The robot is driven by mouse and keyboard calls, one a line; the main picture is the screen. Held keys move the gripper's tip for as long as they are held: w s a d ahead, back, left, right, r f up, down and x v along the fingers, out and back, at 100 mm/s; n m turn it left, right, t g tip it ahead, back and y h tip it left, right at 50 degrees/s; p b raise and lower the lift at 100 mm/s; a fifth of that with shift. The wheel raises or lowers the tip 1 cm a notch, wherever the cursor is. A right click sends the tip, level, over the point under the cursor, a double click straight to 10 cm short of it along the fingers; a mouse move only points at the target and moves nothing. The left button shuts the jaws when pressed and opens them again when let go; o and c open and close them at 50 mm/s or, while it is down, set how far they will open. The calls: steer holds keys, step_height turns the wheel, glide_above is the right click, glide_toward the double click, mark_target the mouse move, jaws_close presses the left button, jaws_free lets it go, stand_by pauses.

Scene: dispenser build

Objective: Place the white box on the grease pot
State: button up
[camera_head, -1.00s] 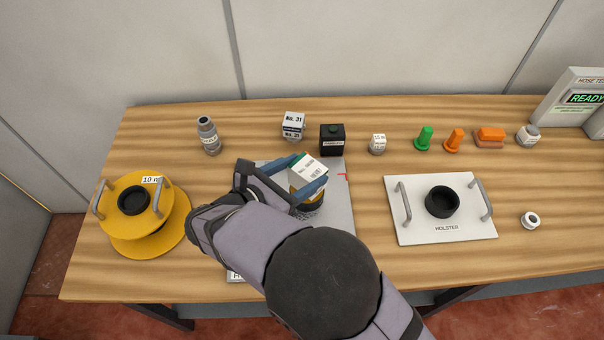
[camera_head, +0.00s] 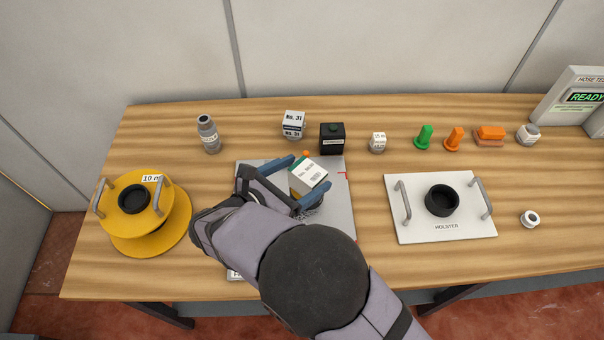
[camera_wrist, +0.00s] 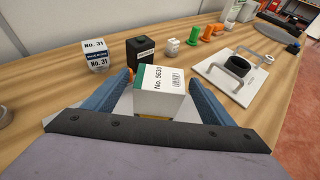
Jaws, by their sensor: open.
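The white box (camera_head: 309,175), with a green stripe and a "No. 5630" label, is between the blue fingers of my gripper (camera_head: 296,181). In the wrist view the box (camera_wrist: 159,92) stands between the fingertips (camera_wrist: 161,90), with a small gap beside it. My gripper is open around it. A yellow-orange strip, seemingly the grease pot (camera_wrist: 152,119), shows just under the box. The rest of the pot is hidden by the box and my gripper, so I cannot tell how squarely the box rests on it.
A grey plate (camera_head: 343,222) lies beneath my gripper. Behind stand a "No. 31" box (camera_head: 293,124) and a black container (camera_head: 332,139). A yellow spool (camera_head: 117,215) is left; a white holster plate (camera_head: 413,223) is right. Bare wood lies between the grey and holster plates.

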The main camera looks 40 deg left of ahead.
steer(key=b+v, duration=0.2)
steer(key=v, duration=1)
steer(key=shift+r, duration=0.15)
steer(key=w+d+f+m+g+h+p, duration=0.1)
steer(key=w+d+m+g+h, duration=0.25)
steer(key=w+d+m, duration=0.55)
steer(key=w+d+f+m+g+h+p, duration=0.1)
steer(key=w+d+m+g+h, duration=0.15)
steer(key=w+d+g, duration=0.7)
steer(key=s+d+m+y+p, duration=0.2)
steer(key=s+d+m+y, duration=0.1)
steer(key=d+m, duration=0.9)
steer(key=s+d+f+m+y+p, duration=0.1)
steer(key=s+d+m+y+p, duration=0.1)
steer(key=d+m, duration=1)
steer(key=s+d+y, duration=0.1)
steer(key=s+d, duration=0.1)
steer(key=d, duration=0.1)
steer(key=shift+f+g, duration=0.25)
steer(key=shift+g, duration=0.05)
